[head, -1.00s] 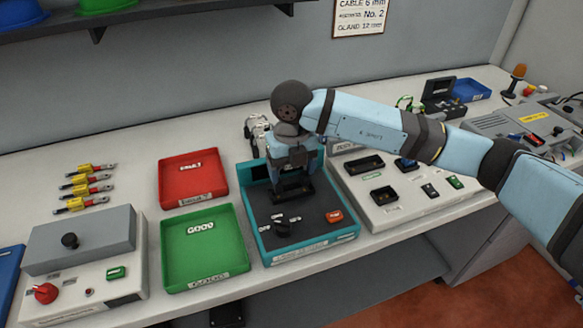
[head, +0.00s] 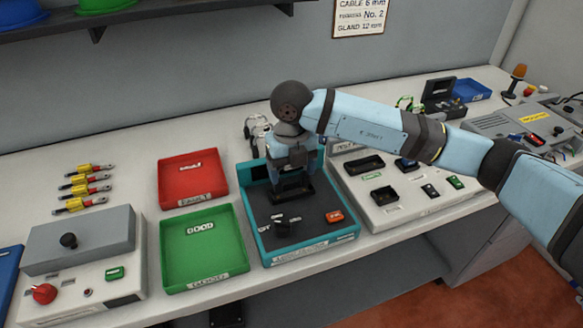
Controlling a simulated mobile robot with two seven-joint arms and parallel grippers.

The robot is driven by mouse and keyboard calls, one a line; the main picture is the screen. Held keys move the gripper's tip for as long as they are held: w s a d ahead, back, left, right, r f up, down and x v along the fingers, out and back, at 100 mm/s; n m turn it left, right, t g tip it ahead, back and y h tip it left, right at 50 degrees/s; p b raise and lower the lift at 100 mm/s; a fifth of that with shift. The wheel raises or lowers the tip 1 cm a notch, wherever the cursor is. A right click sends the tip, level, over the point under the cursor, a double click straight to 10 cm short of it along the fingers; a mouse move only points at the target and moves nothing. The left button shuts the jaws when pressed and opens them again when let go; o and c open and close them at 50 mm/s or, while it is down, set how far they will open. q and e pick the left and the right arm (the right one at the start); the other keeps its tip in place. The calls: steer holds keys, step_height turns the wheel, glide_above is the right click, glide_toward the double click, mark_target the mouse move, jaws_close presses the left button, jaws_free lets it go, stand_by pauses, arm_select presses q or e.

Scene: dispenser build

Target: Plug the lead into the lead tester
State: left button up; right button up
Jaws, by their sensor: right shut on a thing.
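The lead tester, which I take to be the teal-edged box with a black panel (head: 262,200), stands between the trays and a grey-white unit. It has a black dial (head: 281,227) and an orange-red switch (head: 334,216). My right gripper (head: 292,190) points down at a black block (head: 300,197) on the back part of the panel. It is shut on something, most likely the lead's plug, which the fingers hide. I cannot tell how deep the plug sits. A pale coiled piece (head: 258,128), perhaps the lead, shows behind the gripper. My left gripper is out of view.
A red tray (head: 166,198) and a green tray (head: 168,280) stand left of the tester. Several yellow-and-red leads (head: 90,178) lie further left, behind a grey box with a red knob (head: 44,293). A unit with black sockets (head: 352,206) stands close on the right.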

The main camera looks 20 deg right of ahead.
steer(key=shift+f+b, duration=0.35)
steer(key=shift+f, duration=0.1)
stand_by(0.4)
stand_by(0.7)
steer(key=shift+f+b, duration=0.2)
steer(key=shift+b, duration=0.1)
steer(key=shift+f, duration=0.25)
stand_by(0.4)
steer(key=o, duration=0.9)
steer(key=shift+o, duration=0.2)
